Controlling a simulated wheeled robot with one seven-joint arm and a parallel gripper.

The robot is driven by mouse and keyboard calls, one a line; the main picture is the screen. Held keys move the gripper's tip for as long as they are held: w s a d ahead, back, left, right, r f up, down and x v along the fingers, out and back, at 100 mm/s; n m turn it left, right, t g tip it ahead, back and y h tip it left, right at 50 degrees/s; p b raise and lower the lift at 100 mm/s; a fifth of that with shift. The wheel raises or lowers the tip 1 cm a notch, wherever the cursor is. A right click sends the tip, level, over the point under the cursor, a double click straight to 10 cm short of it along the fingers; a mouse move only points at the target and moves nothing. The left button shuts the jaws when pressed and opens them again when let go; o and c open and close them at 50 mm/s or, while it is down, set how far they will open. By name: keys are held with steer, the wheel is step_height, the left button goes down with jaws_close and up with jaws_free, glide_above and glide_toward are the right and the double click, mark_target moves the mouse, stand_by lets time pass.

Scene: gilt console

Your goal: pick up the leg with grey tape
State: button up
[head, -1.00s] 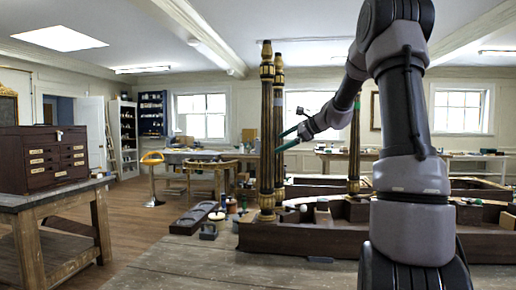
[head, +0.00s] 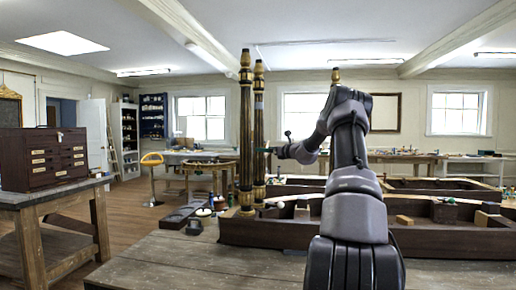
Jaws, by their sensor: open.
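Two tall dark legs with gilt ends stand upright together left of centre in the head view. The right one of the pair (head: 259,125) has a pale greyish band on its upper part, which looks like the grey tape. The left one (head: 246,130) shows no clear band. A third leg (head: 335,76) shows only its gilt top above my arm; the rest is hidden. My gripper (head: 270,151) is open and empty, beside the grey-banded leg on its right, at about mid-height. At this size I cannot tell whether a finger touches the leg.
The dark console frame (head: 270,232) lies on the wooden workbench (head: 190,262), with small blocks in it. A dark tray (head: 182,216) and small pots are left of the legs. A brown drawer chest (head: 42,158) stands on a table at far left. The front left bench top is clear.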

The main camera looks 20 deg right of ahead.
mark_target(262, 128)
steer(key=x, duration=0.5)
steer(key=shift+w+f, duration=0.15)
steer(key=shift+a, duration=0.1)
steer(key=c, duration=1.4)
steer(key=shift+c, duration=0.9)
step_height(262, 128, up, 10)
steer(key=shift+r, duration=0.15)
